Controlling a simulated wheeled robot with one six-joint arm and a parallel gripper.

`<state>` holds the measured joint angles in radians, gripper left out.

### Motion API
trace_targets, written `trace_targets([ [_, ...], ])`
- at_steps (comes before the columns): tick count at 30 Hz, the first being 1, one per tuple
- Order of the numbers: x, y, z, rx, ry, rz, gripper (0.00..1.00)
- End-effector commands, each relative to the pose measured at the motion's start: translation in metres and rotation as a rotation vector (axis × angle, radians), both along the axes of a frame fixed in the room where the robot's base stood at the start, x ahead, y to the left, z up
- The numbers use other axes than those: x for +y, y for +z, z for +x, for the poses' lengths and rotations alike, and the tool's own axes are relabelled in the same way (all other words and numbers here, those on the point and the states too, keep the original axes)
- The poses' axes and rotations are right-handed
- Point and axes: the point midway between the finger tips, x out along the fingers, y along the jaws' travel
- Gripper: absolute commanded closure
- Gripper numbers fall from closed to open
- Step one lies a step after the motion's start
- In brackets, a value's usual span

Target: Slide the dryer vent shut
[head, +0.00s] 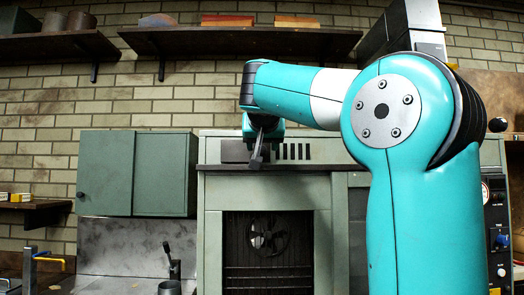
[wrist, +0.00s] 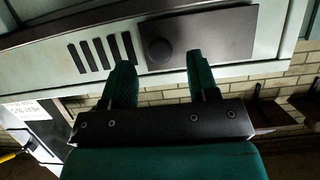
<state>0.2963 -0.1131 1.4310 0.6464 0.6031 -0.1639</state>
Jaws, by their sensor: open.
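The dryer vent is a row of dark slots (head: 293,151) high on the front of the pale green dryer (head: 322,190). The slots (wrist: 102,53) also show in the wrist view, with a dark sliding plate (wrist: 215,38) beside them, leaving several slots uncovered. In the head view the plate (head: 233,151) lies left of the slots, partly behind my gripper. A round dark knob (wrist: 159,50) stands on the plate. My gripper (wrist: 160,61) is open, its teal fingers on either side of the knob in the picture. I cannot tell whether they touch it. My gripper (head: 257,158) is also small in the head view.
A dark ledge (head: 330,168) runs below the vent. A fan (head: 268,234) sits in the opening underneath. A shelf (head: 240,40) with flat blocks hangs above. A green wall cabinet (head: 138,173) is at left, and a gauge panel (head: 496,235) is at right.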

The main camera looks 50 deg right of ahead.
Motion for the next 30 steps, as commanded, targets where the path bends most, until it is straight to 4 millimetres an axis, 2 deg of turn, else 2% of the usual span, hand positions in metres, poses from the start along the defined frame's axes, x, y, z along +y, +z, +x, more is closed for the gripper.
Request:
trace_targets([
  [6, -0.017, -0.009, 0.014, -0.001, -0.002, -0.001, 0.46],
  [16, -0.019, -0.01, 0.017, -0.002, 0.001, -0.001, 0.46],
  [17, -0.019, -0.01, 0.017, -0.002, 0.001, -0.001, 0.48],
  [21, -0.019, -0.01, 0.017, -0.002, 0.001, -0.001, 0.8],
  [24, -0.019, -0.01, 0.017, -0.002, 0.001, -0.001, 1.0],
  [30, -0.017, -0.009, 0.022, -0.001, 0.011, -0.001, 1.0],
])
